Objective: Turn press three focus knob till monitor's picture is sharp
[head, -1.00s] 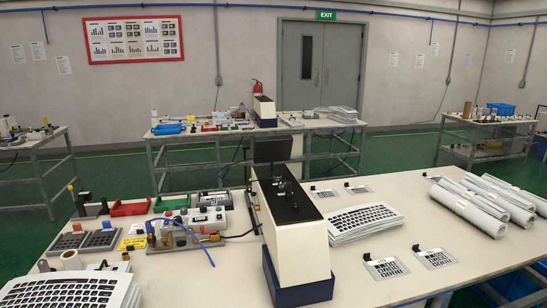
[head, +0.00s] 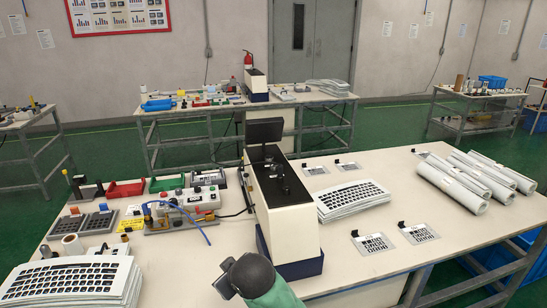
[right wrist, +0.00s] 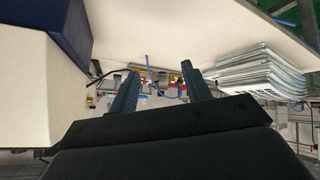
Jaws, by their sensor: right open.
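The press (head: 284,225) stands mid-table, a cream body with a black top and navy base. A dark monitor (head: 264,130) stands at its far end; its picture cannot be made out. Small black fittings (head: 270,165) sit on the press top; I cannot tell which is the focus knob. One of my arms shows at the bottom of the head view, in front of the press. My right gripper (right wrist: 160,68) is open and empty in the right wrist view, where the press's cream side and navy base (right wrist: 70,25) are at the left. My left gripper is not in view.
White rolls (head: 455,185) lie further right. Left are a control box with a blue cable (head: 200,197), bins and another film stack (head: 75,280).

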